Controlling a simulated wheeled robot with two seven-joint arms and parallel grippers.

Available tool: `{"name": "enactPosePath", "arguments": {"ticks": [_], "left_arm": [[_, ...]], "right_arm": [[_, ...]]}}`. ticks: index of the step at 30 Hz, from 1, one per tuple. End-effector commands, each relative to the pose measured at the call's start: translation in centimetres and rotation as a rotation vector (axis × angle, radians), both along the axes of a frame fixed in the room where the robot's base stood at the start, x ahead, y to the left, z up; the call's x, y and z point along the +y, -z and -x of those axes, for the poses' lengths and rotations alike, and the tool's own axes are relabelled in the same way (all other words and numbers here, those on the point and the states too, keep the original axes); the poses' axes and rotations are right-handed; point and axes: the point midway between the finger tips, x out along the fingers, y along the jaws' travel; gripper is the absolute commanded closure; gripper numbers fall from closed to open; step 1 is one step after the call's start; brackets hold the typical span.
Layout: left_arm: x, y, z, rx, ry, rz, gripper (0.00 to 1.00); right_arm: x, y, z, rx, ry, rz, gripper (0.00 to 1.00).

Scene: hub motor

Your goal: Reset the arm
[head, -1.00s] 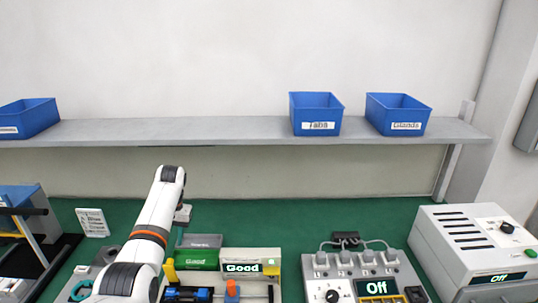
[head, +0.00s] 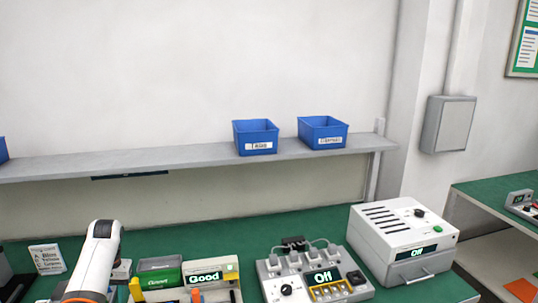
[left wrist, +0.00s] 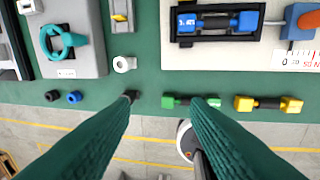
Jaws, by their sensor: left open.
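My left arm (head: 96,260) rises from the bottom edge at the lower left of the head view. Its gripper does not show there. In the left wrist view my left gripper (left wrist: 165,101) is open, with its two dark green fingers spread apart over the front edge of the green bench. A green-and-black double-ended part (left wrist: 190,101) lies near the bench edge, behind the fingertips in the picture. I cannot tell the height gap, but nothing appears gripped. My right arm and gripper are not in view.
The left wrist view shows a grey fixture with a teal ring (left wrist: 62,42), a fixture cradling a blue-ended part (left wrist: 218,22) and a yellow-ended part (left wrist: 268,104). The head view shows a "Good" display box (head: 208,277), an "Off" socket unit (head: 318,277) and a grey oven-like box (head: 404,238).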

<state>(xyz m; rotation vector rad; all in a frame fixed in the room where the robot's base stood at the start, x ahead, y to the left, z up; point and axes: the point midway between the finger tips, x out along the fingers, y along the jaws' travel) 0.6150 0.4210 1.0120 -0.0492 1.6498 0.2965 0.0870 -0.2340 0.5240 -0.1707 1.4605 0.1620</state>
Motion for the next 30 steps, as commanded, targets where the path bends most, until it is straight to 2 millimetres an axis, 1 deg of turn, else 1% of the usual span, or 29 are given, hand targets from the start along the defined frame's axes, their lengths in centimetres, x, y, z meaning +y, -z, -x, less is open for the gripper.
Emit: {"name": "enactPosePath", "arguments": {"ticks": [8, 11, 17, 20, 23, 24, 26, 27, 30], "left_arm": [[-0.7, 2.8, 1.4, -0.024, 0.030, -0.038, 0.58], [-1.2, 4.1, 2.3, -0.036, 0.049, -0.055, 0.58], [-3.0, 7.4, 5.1, -0.073, 0.102, -0.088, 0.58], [-4.5, 9.4, 7.5, -0.098, 0.145, -0.102, 0.58], [-6.9, 11.4, 11.2, -0.133, 0.204, -0.106, 0.58], [-8.0, 12.0, 12.9, -0.151, 0.228, -0.103, 0.58], [-9.7, 12.7, 15.5, -0.178, 0.265, -0.093, 0.58], [-10.9, 13.0, 17.4, -0.196, 0.287, -0.082, 0.58], [-13.7, 12.9, 21.8, -0.240, 0.334, -0.050, 0.58]], "right_arm": [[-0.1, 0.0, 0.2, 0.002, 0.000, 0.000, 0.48], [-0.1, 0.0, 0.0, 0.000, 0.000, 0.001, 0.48], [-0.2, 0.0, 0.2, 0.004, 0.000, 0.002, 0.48], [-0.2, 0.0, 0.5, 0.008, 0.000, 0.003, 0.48], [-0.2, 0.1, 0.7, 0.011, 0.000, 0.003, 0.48], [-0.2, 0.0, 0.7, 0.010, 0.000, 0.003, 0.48], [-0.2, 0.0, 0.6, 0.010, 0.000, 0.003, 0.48], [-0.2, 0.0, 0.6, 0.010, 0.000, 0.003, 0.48], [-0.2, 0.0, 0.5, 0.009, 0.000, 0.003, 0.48]]}}
